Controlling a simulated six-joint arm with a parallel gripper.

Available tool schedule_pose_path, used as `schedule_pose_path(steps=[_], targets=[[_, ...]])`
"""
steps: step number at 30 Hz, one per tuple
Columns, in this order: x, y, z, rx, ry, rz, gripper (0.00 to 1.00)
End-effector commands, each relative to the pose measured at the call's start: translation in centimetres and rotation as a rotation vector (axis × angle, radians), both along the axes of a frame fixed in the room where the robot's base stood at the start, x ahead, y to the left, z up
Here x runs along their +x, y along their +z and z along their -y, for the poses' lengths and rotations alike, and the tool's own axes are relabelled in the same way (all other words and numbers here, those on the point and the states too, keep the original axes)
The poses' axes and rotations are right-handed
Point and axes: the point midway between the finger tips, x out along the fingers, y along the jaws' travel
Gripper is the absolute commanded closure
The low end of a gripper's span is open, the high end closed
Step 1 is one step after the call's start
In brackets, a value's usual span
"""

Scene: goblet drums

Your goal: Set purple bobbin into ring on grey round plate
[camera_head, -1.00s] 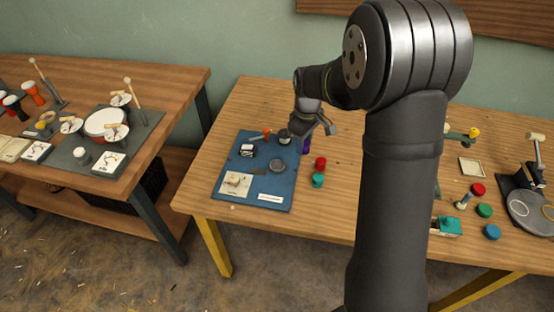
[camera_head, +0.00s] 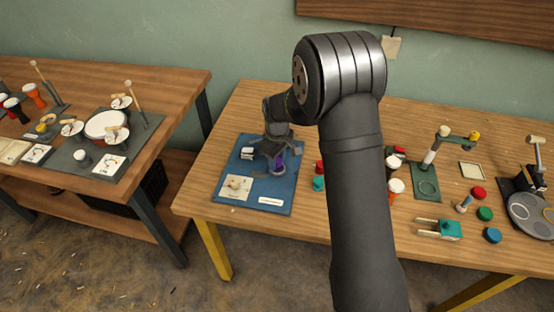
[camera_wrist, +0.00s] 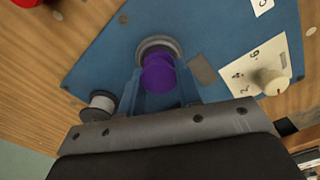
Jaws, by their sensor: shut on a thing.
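The purple bobbin (camera_wrist: 158,76) is between the fingers of my gripper (camera_wrist: 159,88) in the wrist view. My gripper (camera_head: 276,158) is shut on it over the blue mat, where the purple bobbin (camera_head: 279,163) partly shows. A round grey ring-like piece (camera_wrist: 148,44) on the mat lies right at the bobbin's far end; the bobbin hides part of it. I cannot tell whether the bobbin touches it or stands inside it. At the right edge of the table is a dark grey round plate (camera_head: 526,225) with a pale ring (camera_head: 518,206) and a yellow ring on it.
The blue mat (camera_head: 230,203) also holds a grey-and-white spool (camera_wrist: 98,107) and a pale card with a knob (camera_wrist: 268,78). Red and teal pieces (camera_head: 319,183) stand just right of the mat. Goblet drums, a green stand and a teal clamp (camera_head: 446,229) stand farther right.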

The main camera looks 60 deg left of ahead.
Motion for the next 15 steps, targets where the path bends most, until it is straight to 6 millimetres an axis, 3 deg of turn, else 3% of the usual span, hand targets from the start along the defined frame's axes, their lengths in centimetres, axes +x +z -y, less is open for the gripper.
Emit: schedule_pose_path(steps=[10, 11, 14, 15], targets=[[0.00, -0.70, 0.02, -0.001, 0.000, -0.001, 0.90], [0.01, -0.73, 0.02, 0.000, 0.000, 0.000, 0.67], [0.01, -0.70, 0.02, 0.000, 0.000, 0.000, 0.47], [0.01, -0.70, 0.02, 0.000, 0.000, 0.000, 0.47]])
